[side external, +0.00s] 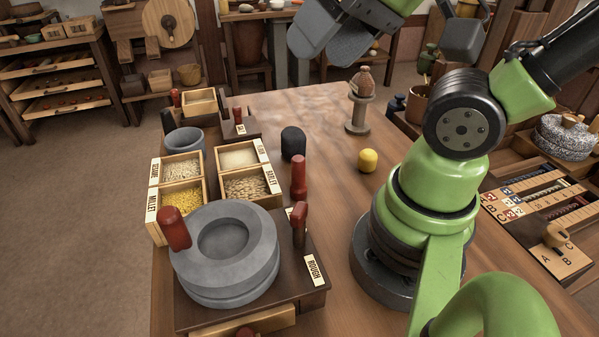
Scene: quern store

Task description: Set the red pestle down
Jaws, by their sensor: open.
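A red pestle-like piece (298,178) stands upright on the wooden table, just right of the grain boxes; I take it to be the red pestle. My gripper (328,42) is at the top of the side view, high above the table and well apart from that piece. Its two grey fingers are spread, and nothing shows between them. The underside of the fingers is partly turned away.
A grey stone quern (225,262) with a red handle (174,234) sits at the front left. Grain boxes (183,168) stand behind it. A black piece (293,143), a yellow piece (368,160) and a small stand (358,115) holding a brown jar are nearby. The table's back middle is clear.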

